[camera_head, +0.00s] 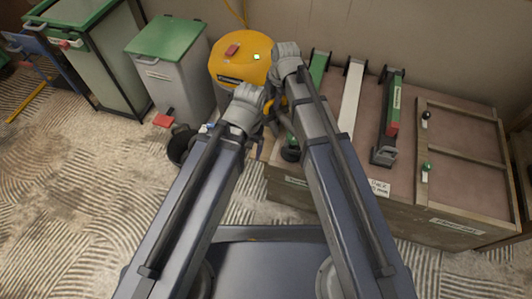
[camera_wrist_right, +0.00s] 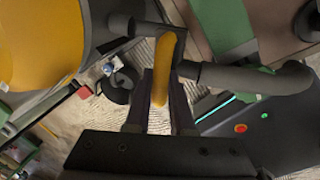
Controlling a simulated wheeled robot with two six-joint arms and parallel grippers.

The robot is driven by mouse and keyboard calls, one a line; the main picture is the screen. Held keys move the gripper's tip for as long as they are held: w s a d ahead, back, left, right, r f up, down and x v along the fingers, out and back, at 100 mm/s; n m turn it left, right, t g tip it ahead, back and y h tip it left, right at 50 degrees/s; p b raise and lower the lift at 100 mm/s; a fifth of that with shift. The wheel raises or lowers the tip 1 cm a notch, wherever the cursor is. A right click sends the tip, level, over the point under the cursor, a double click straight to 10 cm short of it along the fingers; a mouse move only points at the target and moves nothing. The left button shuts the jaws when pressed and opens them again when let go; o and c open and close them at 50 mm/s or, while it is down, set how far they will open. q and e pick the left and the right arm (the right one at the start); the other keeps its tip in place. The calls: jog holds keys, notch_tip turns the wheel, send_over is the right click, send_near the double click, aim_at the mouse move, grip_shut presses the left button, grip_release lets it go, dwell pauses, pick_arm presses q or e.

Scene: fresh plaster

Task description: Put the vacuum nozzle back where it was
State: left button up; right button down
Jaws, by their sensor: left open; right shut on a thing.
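A yellow drum-shaped vacuum (camera_head: 240,62) with a red and a green spot on top stands by the wall; its yellow side shows in the right wrist view (camera_wrist_right: 35,40). My right gripper (camera_head: 284,70) is over the vacuum's right edge. In the wrist view, its fingers (camera_wrist_right: 161,100) are shut on a yellow handle (camera_wrist_right: 166,58), apparently part of the vacuum nozzle. A dark grey bent tube (camera_wrist_right: 245,77) runs right from the handle. My left gripper (camera_head: 249,103) is open, just below and left; its fingers are largely hidden. My forearms hide much of the nozzle in the head view.
A wooden bench (camera_head: 370,190) stands right, carrying tools with green and white parts (camera_head: 392,105) and a framed panel (camera_head: 460,150). Bins with green lids (camera_head: 167,38) stand left. A black bucket (camera_head: 183,147) is beside the vacuum. The patterned floor at left (camera_head: 75,190) is clear.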

aim_at(265, 115)
jog(key=a+f+n+b, duration=0.1)
jog(key=s+f+n+b, duration=0.1)
jog(key=f, duration=0.1)
jog(key=s+a+f+b, duration=0.1)
jog(key=shift+s+a+f+n, duration=0.25)
jog(key=shift+a+n, duration=0.1)
jog(key=shift+n, duration=0.05)
pick_arm(q)
notch_tip(265, 115, down, 5)
jog(key=shift+r, duration=0.1)
pick_arm(e)
jog(key=shift+s+a+f+n+y, duration=0.15)
jog(key=shift+a+n+y, duration=0.1)
jog(key=shift+n+y, duration=0.05)
jog(key=shift+f, duration=0.1)
pick_arm(q)
notch_tip(265, 115, down, 10)
jog(key=b, duration=1)
pick_arm(e)
jog(key=x, duration=0.3)
jog(key=s+d+x, duration=0.1)
jog(key=x, duration=0.5)
jog(key=shift+s+d+f, duration=0.1)
jog(key=shift+d+f, duration=0.15)
jog(key=shift+f, duration=0.2)
jog(key=shift+f+b, duration=0.25)
jog(key=shift+b, duration=0.05)
jog(key=c, duration=0.8)
grip_release()
jog(key=shift+r, duration=0.1)
